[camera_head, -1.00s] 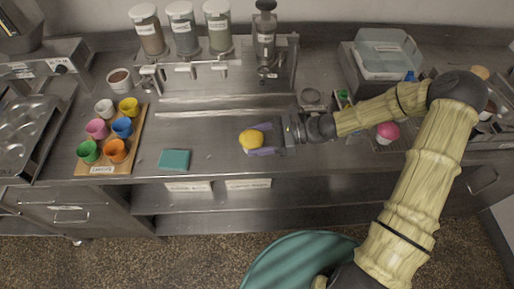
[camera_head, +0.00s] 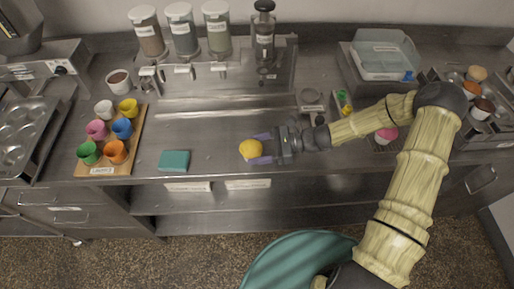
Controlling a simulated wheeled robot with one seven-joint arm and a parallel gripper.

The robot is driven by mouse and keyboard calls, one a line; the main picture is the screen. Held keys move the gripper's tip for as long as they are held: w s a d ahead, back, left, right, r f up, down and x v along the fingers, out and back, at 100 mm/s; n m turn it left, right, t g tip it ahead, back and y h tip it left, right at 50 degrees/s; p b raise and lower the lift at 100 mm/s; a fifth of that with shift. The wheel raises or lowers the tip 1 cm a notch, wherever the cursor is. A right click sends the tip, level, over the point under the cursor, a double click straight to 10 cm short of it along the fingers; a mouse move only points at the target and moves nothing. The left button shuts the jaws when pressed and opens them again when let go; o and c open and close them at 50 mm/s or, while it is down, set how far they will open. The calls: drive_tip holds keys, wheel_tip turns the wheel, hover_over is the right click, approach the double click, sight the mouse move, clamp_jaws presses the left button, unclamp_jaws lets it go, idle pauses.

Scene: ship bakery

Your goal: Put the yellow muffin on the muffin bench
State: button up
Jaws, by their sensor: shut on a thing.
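The yellow muffin (camera_head: 250,149) is between the purple fingertips of my gripper (camera_head: 261,148), over the front middle of the steel counter (camera_head: 215,128). My gripper is shut on it, with one finger on the far side and one on the near side. Whether the muffin touches the counter or hangs just above it, I cannot tell. No surface is clearly marked as the muffin bench. A pink-topped muffin (camera_head: 386,134) sits at the right, partly hidden by my arm.
A wooden board (camera_head: 138,139) with several coloured cups stands left, with a teal block (camera_head: 174,160) beside it. Dispensers (camera_head: 217,30) line the back. A tray (camera_head: 440,76) of muffins is far right. A clear-lidded container (camera_head: 385,52) stands back right.

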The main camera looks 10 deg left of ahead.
drive_tip(key=shift+f, duration=0.2)
drive_tip(key=o, duration=0.8)
drive_tip(key=shift+c, duration=0.2)
drive_tip(key=shift+r, duration=0.25)
drive_tip(key=shift+w+d, duration=0.1)
drive_tip(key=shift+d, duration=0.2)
drive_tip(key=b+v, duration=0.2)
drive_tip(key=v, duration=0.9)
drive_tip(key=shift+d, duration=0.2)
